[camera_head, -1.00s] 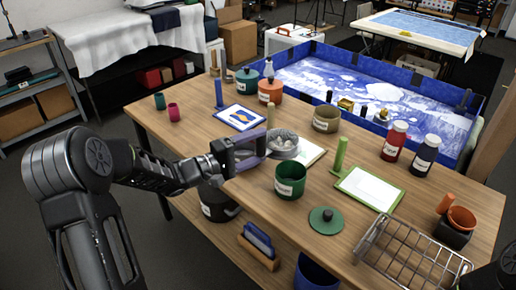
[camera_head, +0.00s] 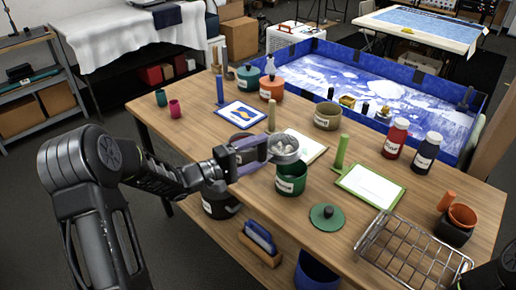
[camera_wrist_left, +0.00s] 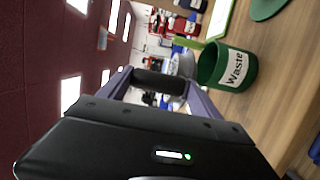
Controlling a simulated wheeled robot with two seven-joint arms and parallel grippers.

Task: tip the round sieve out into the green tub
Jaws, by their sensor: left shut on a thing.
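The round sieve (camera_head: 286,152) is grey with pale lumps in it, and is held up above the table. My left gripper (camera_head: 262,149) is shut on its handle; the dark handle (camera_wrist_left: 158,83) shows between the purple fingers in the left wrist view. The sieve appears above the back rim of the green tub (camera_head: 291,184) in the head view. The tub stands upright and open on the table and reads "Waste" (camera_wrist_left: 229,70) in the left wrist view. Its inside is mostly hidden. My right gripper is not visible.
A green lid (camera_head: 327,217) lies in front of the tub. A green-framed screen (camera_head: 370,187) and a wire rack (camera_head: 410,255) are to the right. A white-and-blue framed print (camera_head: 241,114) lies to the left.

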